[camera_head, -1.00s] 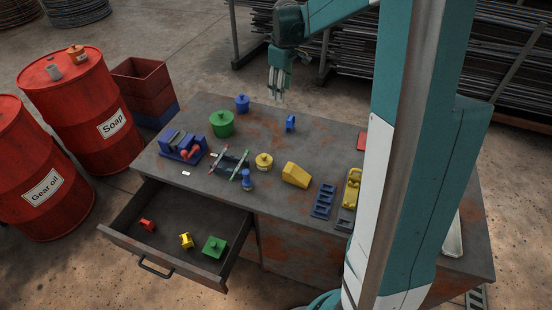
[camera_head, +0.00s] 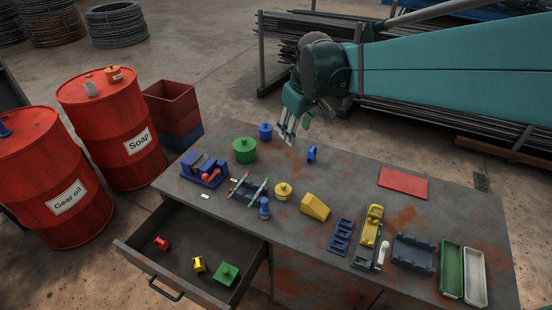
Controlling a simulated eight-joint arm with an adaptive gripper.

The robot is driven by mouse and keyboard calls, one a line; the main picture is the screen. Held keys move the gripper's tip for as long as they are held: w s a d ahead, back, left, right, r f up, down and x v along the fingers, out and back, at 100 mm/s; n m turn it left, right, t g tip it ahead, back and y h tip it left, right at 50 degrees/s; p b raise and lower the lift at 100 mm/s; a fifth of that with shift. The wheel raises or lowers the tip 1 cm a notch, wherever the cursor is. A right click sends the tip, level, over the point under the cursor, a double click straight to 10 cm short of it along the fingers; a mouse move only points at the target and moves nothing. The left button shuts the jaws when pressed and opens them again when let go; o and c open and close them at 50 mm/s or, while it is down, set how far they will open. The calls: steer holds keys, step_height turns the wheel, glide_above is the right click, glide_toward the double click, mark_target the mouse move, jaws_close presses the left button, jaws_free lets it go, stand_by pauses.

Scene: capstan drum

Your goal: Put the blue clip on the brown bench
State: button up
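A small blue upright piece (camera_head: 312,154), which looks like the blue clip, stands near the far edge of the bench (camera_head: 350,180). The bench is grey with brown rust patches. Another small blue thing (camera_head: 5,131) sits on the Gear oil drum, cut by the left picture edge; I cannot tell which of the two is the clip. My gripper (camera_head: 288,138) hangs above the bench's far side, left of the upright blue piece and apart from it. Its fingers point down, look apart and hold nothing visible.
A green pot (camera_head: 244,150), blue pot (camera_head: 265,132), yellow pot (camera_head: 283,191) and yellow wedge (camera_head: 315,206) stand on the bench. A red plate (camera_head: 403,183) lies at right. The open drawer (camera_head: 180,235) holds several small pieces. Red drums (camera_head: 110,130) stand left.

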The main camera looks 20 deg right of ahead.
steer(key=s+a+f+m+t, duration=0.1)
steer(key=s+a, duration=0.3)
steer(key=s, duration=0.6)
steer(key=s+a+f+m+t, duration=0.1)
steer(key=s+a, duration=0.4)
steer(key=s, duration=0.6)
steer(key=shift+f+m+t+y, duration=0.35)
steer(key=shift+m+t, duration=0.25)
steer(key=shift+m, duration=0.4)
